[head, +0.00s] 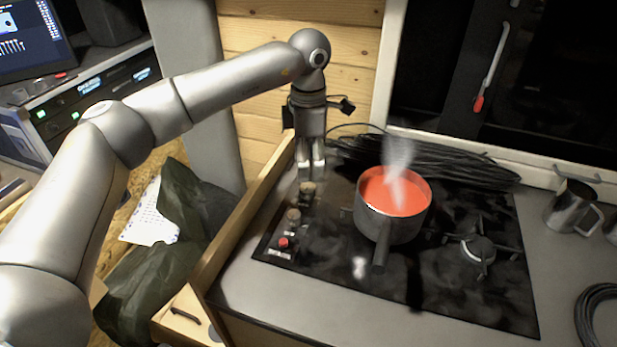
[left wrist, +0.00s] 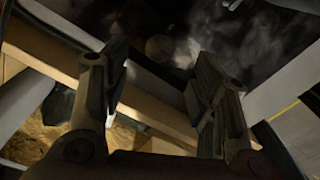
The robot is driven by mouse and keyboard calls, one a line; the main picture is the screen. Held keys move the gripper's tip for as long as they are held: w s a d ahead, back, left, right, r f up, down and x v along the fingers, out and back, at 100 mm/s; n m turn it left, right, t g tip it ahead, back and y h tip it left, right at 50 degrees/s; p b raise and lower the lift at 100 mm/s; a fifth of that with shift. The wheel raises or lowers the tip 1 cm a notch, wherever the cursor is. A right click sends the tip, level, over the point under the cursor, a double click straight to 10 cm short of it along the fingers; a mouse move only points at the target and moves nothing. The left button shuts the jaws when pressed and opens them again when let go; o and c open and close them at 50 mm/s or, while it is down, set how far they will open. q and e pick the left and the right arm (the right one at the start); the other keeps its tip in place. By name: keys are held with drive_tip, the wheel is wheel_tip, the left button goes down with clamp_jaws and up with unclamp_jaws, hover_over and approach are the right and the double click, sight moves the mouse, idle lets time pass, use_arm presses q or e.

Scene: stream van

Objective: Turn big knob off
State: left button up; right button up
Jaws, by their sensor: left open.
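A row of knobs runs along the left edge of the black stove (head: 330,262). A pale knob (head: 307,188) is at the far end, another pale knob (head: 293,214) is in the middle, and a red knob (head: 284,242) is nearest. I cannot tell for sure which is the big one. My left gripper (head: 312,172) points down just above the far knob. In the left wrist view its two fingers (left wrist: 160,66) are apart, with a dim round knob (left wrist: 158,47) beyond and between them. Contact is not visible. My right gripper is not in view.
A steaming pot of red liquid (head: 388,231) stands on the stove, close right of the knobs. Black cables (head: 430,163) lie behind it. A wooden rim (head: 240,222) borders the counter on the left. A metal mug (head: 573,208) stands at the right.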

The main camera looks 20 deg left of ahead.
sight(308, 187)
use_arm(q)
drive_tip(key=shift+r, duration=2.4)
